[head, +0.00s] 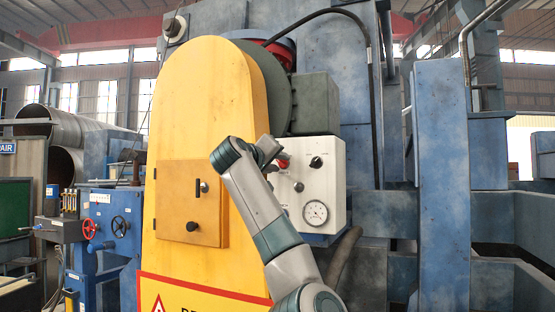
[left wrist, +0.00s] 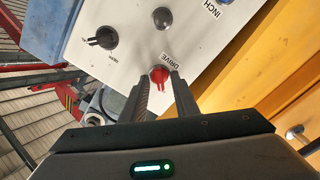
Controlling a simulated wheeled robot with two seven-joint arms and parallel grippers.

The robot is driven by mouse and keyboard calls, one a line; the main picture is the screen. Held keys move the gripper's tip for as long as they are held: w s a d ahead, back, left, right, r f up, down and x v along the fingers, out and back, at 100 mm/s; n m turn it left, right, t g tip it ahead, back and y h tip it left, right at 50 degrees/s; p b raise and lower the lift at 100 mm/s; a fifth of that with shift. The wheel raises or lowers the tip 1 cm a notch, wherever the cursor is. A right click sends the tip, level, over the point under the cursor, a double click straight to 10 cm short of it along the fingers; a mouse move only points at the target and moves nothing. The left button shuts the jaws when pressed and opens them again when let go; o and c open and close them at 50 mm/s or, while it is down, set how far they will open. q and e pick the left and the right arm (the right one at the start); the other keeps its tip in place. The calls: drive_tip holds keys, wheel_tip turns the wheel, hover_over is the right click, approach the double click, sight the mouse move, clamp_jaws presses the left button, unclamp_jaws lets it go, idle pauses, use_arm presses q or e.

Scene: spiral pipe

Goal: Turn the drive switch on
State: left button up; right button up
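The drive switch (left wrist: 160,74) is a red knob on a white panel, beside a "DRIVE" label in the left wrist view. In the head view the red switch (head: 283,160) is at the panel's upper left, partly covered by my left gripper and wrist. My left gripper (left wrist: 160,79) is open, one finger on each side of the red knob, with its tips close to the panel. Whether the fingers touch the knob cannot be told. In the head view my left gripper (head: 272,151) is small and mostly hidden by its wrist. My right gripper is not in view.
The white panel (head: 334,184) also carries a black knob (head: 316,162) and a round gauge (head: 315,212). A yellow housing (head: 207,110) stands close on the left.

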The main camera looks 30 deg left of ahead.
use_arm(q)
drive_tip(key=shift+c, duration=0.6)
clamp_jaws()
drive_tip(key=shift+f, duration=0.1)
